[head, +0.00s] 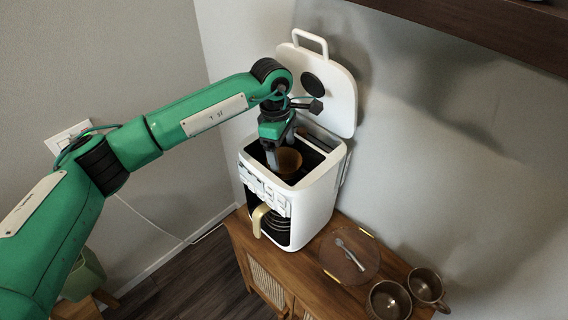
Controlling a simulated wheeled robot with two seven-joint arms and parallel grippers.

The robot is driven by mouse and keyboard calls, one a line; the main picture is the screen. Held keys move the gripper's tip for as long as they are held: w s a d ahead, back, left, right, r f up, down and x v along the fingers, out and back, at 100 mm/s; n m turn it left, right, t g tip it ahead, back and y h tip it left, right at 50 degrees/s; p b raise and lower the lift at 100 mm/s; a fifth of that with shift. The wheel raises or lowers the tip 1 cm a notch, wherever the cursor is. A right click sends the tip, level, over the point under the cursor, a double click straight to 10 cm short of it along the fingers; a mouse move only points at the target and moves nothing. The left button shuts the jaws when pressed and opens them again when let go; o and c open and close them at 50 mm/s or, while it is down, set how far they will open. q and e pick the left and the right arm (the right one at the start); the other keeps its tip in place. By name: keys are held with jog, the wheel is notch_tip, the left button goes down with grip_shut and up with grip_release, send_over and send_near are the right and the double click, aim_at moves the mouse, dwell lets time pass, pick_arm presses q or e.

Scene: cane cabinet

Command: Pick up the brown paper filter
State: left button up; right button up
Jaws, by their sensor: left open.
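The brown paper filter (290,161) sits inside the open top of the white coffee machine (318,203). The machine's lid (340,95) stands raised behind it. My left gripper (279,154) reaches down into the machine's top opening, at the left side of the filter. Its jaws are open. One grey finger shows beside the filter; the other is mostly hidden, and I cannot tell whether either touches the paper. My right gripper is not in view.
The machine stands on a wooden cane cabinet (313,293). A round board (362,265) with a spoon (350,254) lies to its right. Two brown cups (388,301), (427,286) stand at the cabinet's right end. A dark shelf (490,32) juts out above.

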pick_arm(q)
jog(key=shift+d+f, duration=0.1)
jog(key=shift+f, duration=0.8)
jog(key=shift+s, duration=0.1)
jog(key=c, duration=0.9)
jog(key=shift+r, duration=0.1)
jog(key=shift+c, duration=0.2)
